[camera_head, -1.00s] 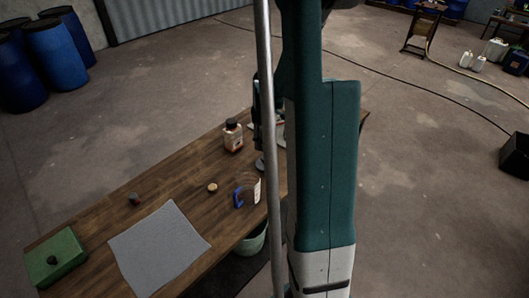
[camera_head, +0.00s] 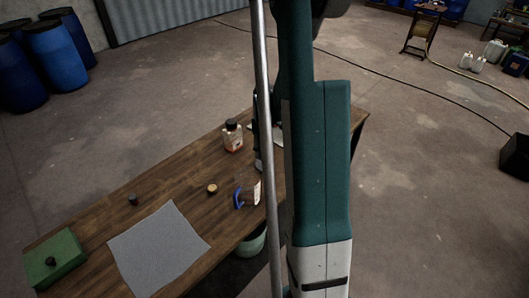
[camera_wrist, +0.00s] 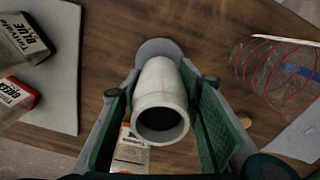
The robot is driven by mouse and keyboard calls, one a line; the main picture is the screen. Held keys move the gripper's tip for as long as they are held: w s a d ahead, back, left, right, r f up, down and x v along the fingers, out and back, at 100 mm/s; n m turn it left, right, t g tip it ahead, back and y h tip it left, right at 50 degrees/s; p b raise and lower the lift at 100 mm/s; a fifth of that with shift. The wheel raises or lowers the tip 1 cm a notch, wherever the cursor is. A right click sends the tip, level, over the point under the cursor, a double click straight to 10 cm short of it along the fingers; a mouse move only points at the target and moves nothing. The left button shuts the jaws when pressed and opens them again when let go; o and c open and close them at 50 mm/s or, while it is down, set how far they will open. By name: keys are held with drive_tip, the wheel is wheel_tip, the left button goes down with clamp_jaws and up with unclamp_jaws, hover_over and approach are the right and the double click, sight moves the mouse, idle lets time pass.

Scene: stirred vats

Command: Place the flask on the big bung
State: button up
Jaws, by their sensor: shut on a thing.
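In the wrist view my gripper (camera_wrist: 160,80) is shut on a pale grey, round-mouthed vessel (camera_wrist: 158,92), which I take to be the flask. Its open mouth faces the camera. A flat grey disc (camera_wrist: 160,47) shows beyond it; I cannot tell whether it is part of the vessel. In the head view my arm hides most of the gripper and the vessel. Small bung-like pieces show there: a dark one (camera_head: 132,199) near the grey cloth, a tan-topped one (camera_head: 212,189) mid-table and a dark one (camera_head: 50,261) on a green block (camera_head: 66,250). I cannot tell which is the big bung.
A bottle (camera_head: 232,137) stands near the table's far edge. A clear, blue-marked piece (camera_head: 240,196) lies near the front edge; the wrist view shows a clear piece with red lines (camera_wrist: 275,75). A grey cloth (camera_head: 158,250) covers part of the wooden table (camera_head: 95,222).

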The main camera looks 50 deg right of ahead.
drive_tip(key=shift+f, duration=0.35)
drive_tip(key=o, duration=0.8)
drive_tip(key=shift+o, duration=0.2)
drive_tip(key=shift+r, duration=0.15)
drive_tip(key=shift+r+p, duration=0.6)
drive_tip(key=shift+r, duration=5.5)
